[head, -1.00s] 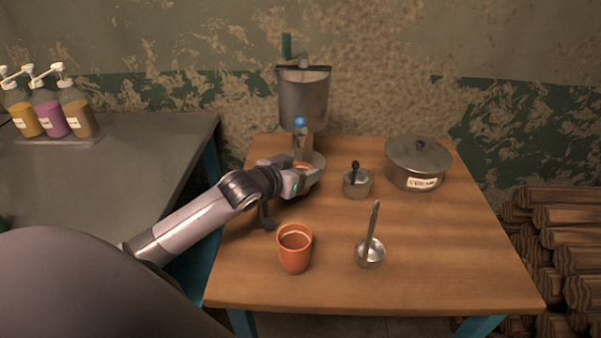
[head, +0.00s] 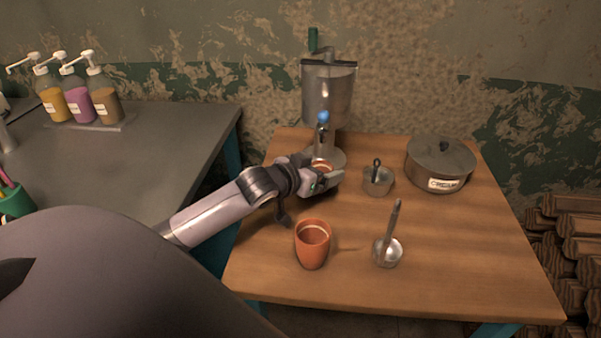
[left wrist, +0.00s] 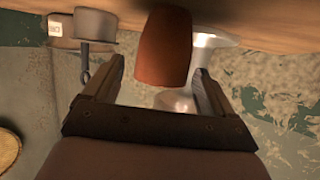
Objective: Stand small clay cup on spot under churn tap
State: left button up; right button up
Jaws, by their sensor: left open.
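The small clay cup (head: 322,166) is orange-brown and stands at the foot of the metal churn (head: 328,92), below its tap (head: 322,133) with the blue knob. My left gripper (head: 328,181) is beside the cup on its near side and partly hides it. In the left wrist view, the cup (left wrist: 165,45) is between the two open fingers (left wrist: 160,72), with gaps visible at both sides. The churn's pale round base (left wrist: 213,38) shows behind it. The hidden lower part of the cup in the head view leaves its exact contact unclear. My right gripper is out of view.
A larger clay cup (head: 312,246) stands nearer the front of the wooden table (head: 450,270). A ladle (head: 388,250), a small lidded pot (head: 378,181) and a big cream pot (head: 441,163) stand to the right. Pump bottles (head: 77,100) are on the grey counter (head: 150,160).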

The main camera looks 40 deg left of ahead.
pick_arm(q)
jog(key=v, duration=1.1)
jog(key=shift+p, duration=0.3)
jog(key=shift+a, duration=0.1)
